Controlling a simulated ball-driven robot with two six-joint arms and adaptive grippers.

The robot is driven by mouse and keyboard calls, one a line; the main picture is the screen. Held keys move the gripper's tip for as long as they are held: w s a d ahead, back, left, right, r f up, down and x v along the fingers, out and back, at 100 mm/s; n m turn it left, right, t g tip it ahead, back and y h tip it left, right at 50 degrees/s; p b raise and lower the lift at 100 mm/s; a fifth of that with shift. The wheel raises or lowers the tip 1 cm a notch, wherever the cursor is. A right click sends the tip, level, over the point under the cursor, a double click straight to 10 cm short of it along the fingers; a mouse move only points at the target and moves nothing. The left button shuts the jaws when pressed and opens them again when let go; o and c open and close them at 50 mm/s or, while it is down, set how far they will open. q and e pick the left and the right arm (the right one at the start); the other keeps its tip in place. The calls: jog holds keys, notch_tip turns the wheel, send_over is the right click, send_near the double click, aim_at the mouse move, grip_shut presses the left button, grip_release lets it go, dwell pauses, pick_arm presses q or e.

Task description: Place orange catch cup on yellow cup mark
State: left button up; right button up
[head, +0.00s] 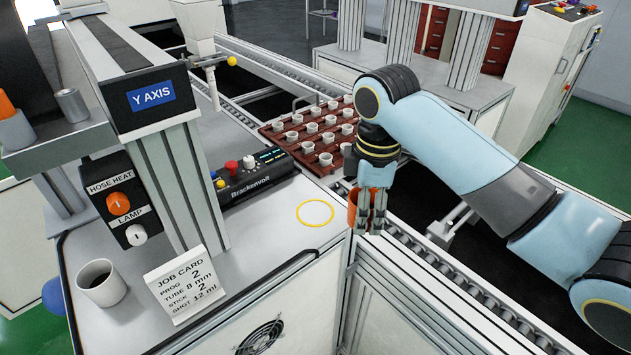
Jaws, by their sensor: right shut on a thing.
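The orange catch cup (352,208) is held by my right gripper (370,220), whose fingers point down and are shut on it. The fingers hide part of the cup. It hangs near the right edge of the white bench top, to the right of the yellow cup mark. The yellow cup mark (315,201) is a thin ring on the bench top, and nothing stands on it. My left gripper is not in view.
A black Brackenvolt control box (256,182) stands behind the ring. A brown tray (278,139) of small white cups sits on the conveyor behind. A job card (186,285) and a white mug (101,284) stand at the left. The bench around the ring is clear.

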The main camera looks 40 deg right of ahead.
jog(key=w+d+r+n+p, duration=0.1)
jog(key=d+r+p, duration=0.15)
jog(key=r, duration=0.35)
send_over(317, 212)
jog(key=shift+n, duration=0.3)
jog(key=f, duration=0.6)
jog(key=shift+s+d+f, duration=0.25)
jog(key=shift+s+f, duration=0.05)
jog(key=shift+s, duration=0.1)
jog(key=shift+w+a+f, duration=0.25)
jog(key=shift+w+f, duration=0.15)
notch_tip(317, 212, down, 4)
jog(key=shift+r, duration=0.1)
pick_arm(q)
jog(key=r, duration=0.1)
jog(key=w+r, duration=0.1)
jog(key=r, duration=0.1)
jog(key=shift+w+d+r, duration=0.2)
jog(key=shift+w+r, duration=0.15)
